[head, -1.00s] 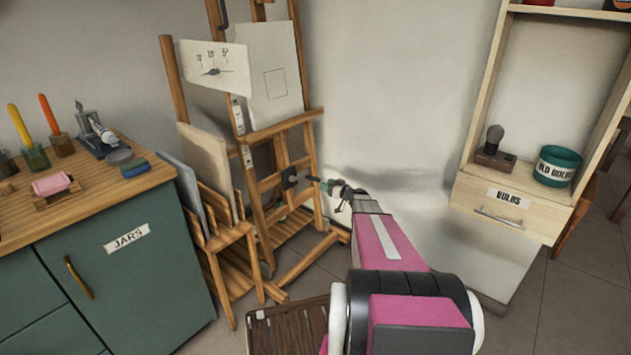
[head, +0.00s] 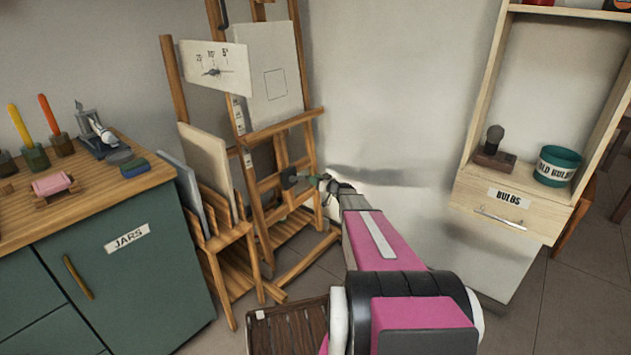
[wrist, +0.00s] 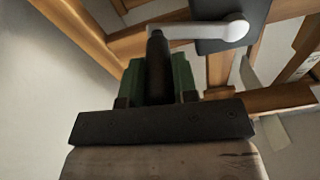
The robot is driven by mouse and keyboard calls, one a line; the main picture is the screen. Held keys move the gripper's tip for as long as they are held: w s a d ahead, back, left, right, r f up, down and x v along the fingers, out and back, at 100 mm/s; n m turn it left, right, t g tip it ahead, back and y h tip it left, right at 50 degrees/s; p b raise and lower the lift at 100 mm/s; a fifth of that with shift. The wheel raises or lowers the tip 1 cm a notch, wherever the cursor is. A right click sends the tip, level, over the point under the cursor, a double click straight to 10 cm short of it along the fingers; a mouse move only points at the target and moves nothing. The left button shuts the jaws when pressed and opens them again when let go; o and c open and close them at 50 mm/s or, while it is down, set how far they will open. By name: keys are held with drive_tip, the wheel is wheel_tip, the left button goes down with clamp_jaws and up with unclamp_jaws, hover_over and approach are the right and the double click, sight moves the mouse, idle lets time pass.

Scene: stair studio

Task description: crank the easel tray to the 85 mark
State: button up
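The wooden easel (head: 262,215) stands against the wall, with a canvas (head: 285,92) resting on its tray (head: 285,128). Small pale scale labels sit on the left upright; their marks are too small to read. The crank has a black mount (wrist: 232,28), a silver arm (wrist: 190,29) and a dark handle (wrist: 157,60). My gripper (head: 318,180) is at the crank, low on the easel's right side. In the wrist view, its green fingers (wrist: 158,82) sit on both sides of the handle and appear closed on it.
A shelf unit with a bulbs drawer (head: 508,203) is at right. A slatted wooden item (head: 290,328) lies low in front.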

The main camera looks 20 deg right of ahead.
clamp_jaws()
drive_tip(key=shift+f, duration=0.15)
drive_tip(key=s+a+f+m+h, duration=0.2)
drive_tip(key=s+a+f+m, duration=0.35)
drive_tip(key=m, duration=0.85)
drive_tip(key=s+a+r+m+g+h, duration=0.1)
drive_tip(key=s+a+r+m, duration=0.2)
drive_tip(key=a+m, duration=0.4)
drive_tip(key=shift+s+a+r+m, duration=0.3)
drive_tip(key=shift+s+m, duration=0.4)
drive_tip(key=shift+m, duration=1.8)
